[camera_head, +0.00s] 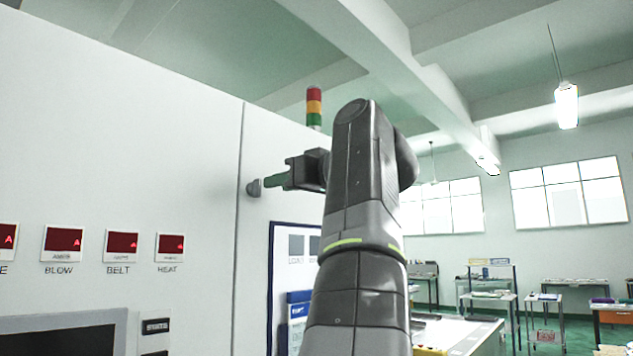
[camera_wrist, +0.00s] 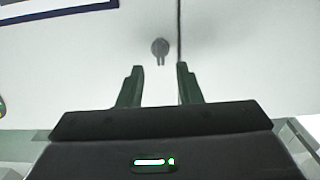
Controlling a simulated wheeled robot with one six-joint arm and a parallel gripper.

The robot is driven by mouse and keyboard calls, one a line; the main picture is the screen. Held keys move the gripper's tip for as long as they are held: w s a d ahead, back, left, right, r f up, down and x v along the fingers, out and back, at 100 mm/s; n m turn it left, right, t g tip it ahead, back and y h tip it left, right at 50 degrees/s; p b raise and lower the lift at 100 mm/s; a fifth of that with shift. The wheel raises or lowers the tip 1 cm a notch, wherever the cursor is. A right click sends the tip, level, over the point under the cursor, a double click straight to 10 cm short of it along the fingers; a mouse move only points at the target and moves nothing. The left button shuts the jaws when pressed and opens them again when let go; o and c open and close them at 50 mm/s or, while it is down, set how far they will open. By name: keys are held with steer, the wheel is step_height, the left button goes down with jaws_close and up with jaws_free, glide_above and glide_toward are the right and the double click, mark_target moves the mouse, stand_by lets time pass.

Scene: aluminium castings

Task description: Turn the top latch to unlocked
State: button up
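The top latch (camera_head: 254,188) is a small grey knob on the white cabinet's face, close to the vertical seam. In the wrist view the latch (camera_wrist: 160,47) is a round grey base with a narrow handle. My gripper (camera_head: 273,181) is just to the right of the latch in the head view. In the wrist view my gripper (camera_wrist: 158,72) has its two fingers spread apart, with the latch seen between and beyond them. Nothing is between the fingertips. Whether a fingertip touches the latch cannot be told from the head view.
The white cabinet (camera_head: 140,130) fills the left, with red displays (camera_head: 122,245) and a dark screen (camera_head: 70,341) lower down. A blue-framed panel (camera_head: 271,270) lies below the latch. A signal tower (camera_head: 314,107) stands on top. The cabinet face around the latch is clear.

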mark_target(260, 188)
steer(key=b+v, duration=0.1)
steer(key=v, duration=0.7)
steer(key=shift+a, duration=0.1)
stand_by(0.7)
steer(key=shift+p+x, duration=1.2)
steer(key=shift+x, duration=5.35)
